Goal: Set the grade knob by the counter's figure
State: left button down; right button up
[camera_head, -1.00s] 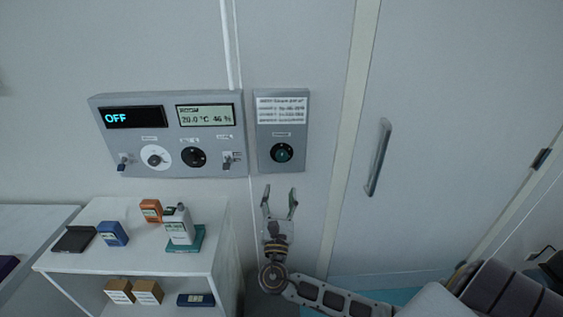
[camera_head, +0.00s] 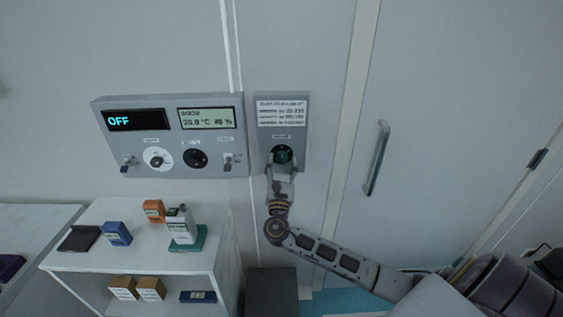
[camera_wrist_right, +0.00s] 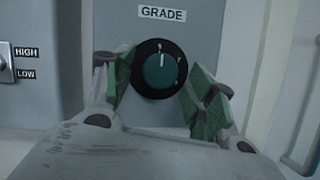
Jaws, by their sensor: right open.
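The grade knob (camera_head: 283,154) is a round teal knob on a black dial, on a narrow grey wall panel (camera_head: 263,135). In the right wrist view the knob (camera_wrist_right: 161,71) sits under a GRADE label, and its white pointer line points straight up. My right gripper (camera_head: 282,171) is open just in front of the panel. In the wrist view its green-padded fingers (camera_wrist_right: 157,88) stand to the left and right of the dial, with gaps to the knob. A handheld counter (camera_head: 183,229) seems to stand in a teal base on the shelf; its figure is unreadable here. My left gripper is not in view.
A wider panel (camera_head: 170,171) to the left has an OFF display (camera_head: 136,119), a room readout (camera_head: 207,118), dials and switches. A white shelf (camera_head: 130,254) below holds small boxes. A door with a long handle (camera_head: 377,158) is at right.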

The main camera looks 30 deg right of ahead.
jog(key=shift+w+d+r, duration=0.15)
jog(key=shift+w+d, duration=0.05)
jog(key=shift+w, duration=0.1)
jog(key=c, duration=1)
